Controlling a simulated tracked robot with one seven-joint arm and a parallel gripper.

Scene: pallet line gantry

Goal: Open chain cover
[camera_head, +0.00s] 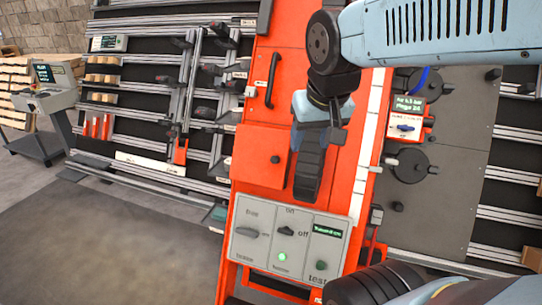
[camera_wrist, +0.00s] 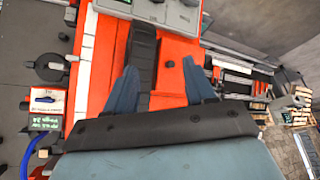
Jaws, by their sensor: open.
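An orange upright cabinet (camera_head: 284,42) fills the middle of the head view. I cannot tell for certain that this is the chain cover. A black ribbed strip (camera_head: 308,177) runs down the cabinet beside this panel; it also shows in the wrist view (camera_wrist: 143,48). My gripper (camera_head: 318,125) is in front of the cabinet, above and right of the knob. In the wrist view my gripper (camera_wrist: 158,68) is open and empty, its blue fingers either side of the strip.
A grey control panel (camera_head: 265,252) with switches and a green lamp is below. A black bar handle (camera_head: 272,80) is higher on the cabinet. Racks with tools stand left; the floor (camera_head: 120,245) at lower left is clear.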

